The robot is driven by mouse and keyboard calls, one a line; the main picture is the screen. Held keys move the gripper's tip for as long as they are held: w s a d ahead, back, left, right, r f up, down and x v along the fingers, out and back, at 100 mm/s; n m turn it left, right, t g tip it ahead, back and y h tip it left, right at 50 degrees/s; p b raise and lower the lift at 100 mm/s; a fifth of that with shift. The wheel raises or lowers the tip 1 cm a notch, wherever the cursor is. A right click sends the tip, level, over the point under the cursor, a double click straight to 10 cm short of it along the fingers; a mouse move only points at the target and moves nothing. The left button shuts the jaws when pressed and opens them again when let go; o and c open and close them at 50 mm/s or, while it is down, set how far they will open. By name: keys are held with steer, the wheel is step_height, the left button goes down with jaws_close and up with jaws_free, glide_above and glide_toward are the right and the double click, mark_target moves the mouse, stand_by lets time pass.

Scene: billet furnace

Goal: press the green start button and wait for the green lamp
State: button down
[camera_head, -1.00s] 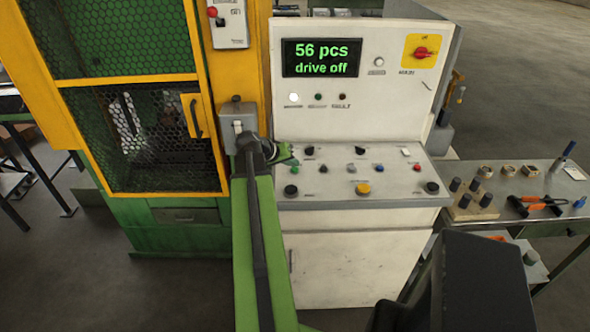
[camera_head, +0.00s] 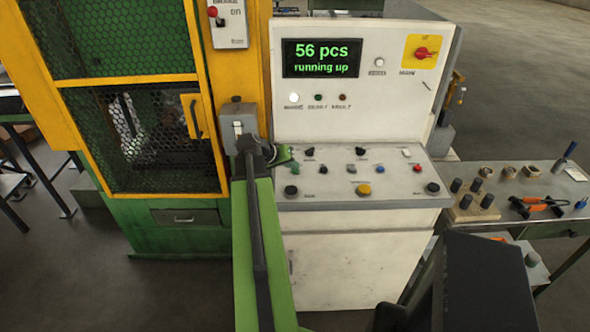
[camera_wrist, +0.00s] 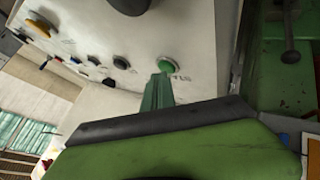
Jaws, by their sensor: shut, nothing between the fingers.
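The green start button (camera_wrist: 168,65) is a round dome on the pale panel in the wrist view. In the head view a green button (camera_head: 294,168) shows at the left of the console, just below my fingertips. My gripper (camera_wrist: 158,90) is shut and empty, its tip at the button's lower edge; I cannot tell whether they touch. In the head view my gripper (camera_head: 286,153) reaches over the console's left edge. The green lamp (camera_head: 318,97) under the display looks dark. The white lamp (camera_head: 293,98) beside it is lit. The display (camera_head: 321,58) reads "56 pcs running up".
Other buttons and knobs sit close by, including a black one (camera_head: 291,190) and a yellow one (camera_head: 363,189). A grey switch box (camera_head: 238,118) on the yellow-green guarded machine (camera_head: 140,65) stands beside my arm. A tool table (camera_head: 530,185) is at the right.

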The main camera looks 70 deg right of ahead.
mark_target(293, 171)
steer(key=shift+r, duration=0.15)
steer(key=shift+r+p, duration=0.7)
steer(key=shift+p, duration=0.15)
step_height(293, 171, up, 5)
steer(key=p, duration=0.5)
stand_by(0.5)
